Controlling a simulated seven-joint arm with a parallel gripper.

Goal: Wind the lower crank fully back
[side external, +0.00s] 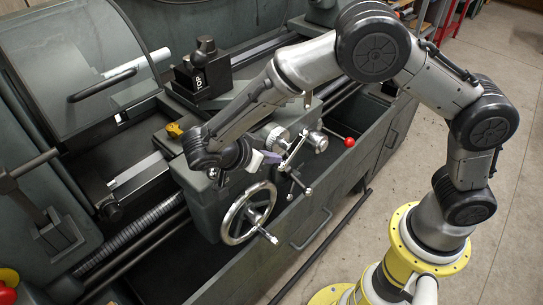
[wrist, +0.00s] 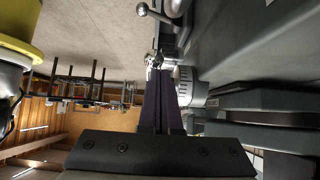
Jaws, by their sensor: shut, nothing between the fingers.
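A metal crank arm (side external: 296,152) with small ball ends slants across the front of the lathe carriage, below a round silver dial (side external: 278,138). A large spoked handwheel (side external: 234,234) with a side handle sits lower and to the left. I cannot tell for sure which of these is the lower crank. My gripper (side external: 278,158) is shut and empty, its fingertips close to the crank arm; contact is unclear. In the wrist view my shut fingers (wrist: 157,75) point at a small chrome piece (wrist: 153,60), partly hidden by their tips.
A red-knobbed lever (side external: 348,142) stands to the right of the crank. The tool post (side external: 203,75) is behind, and a clear guard (side external: 75,65) is at the left. A long tray (side external: 320,215) runs below the carriage. The floor at the right is mostly open.

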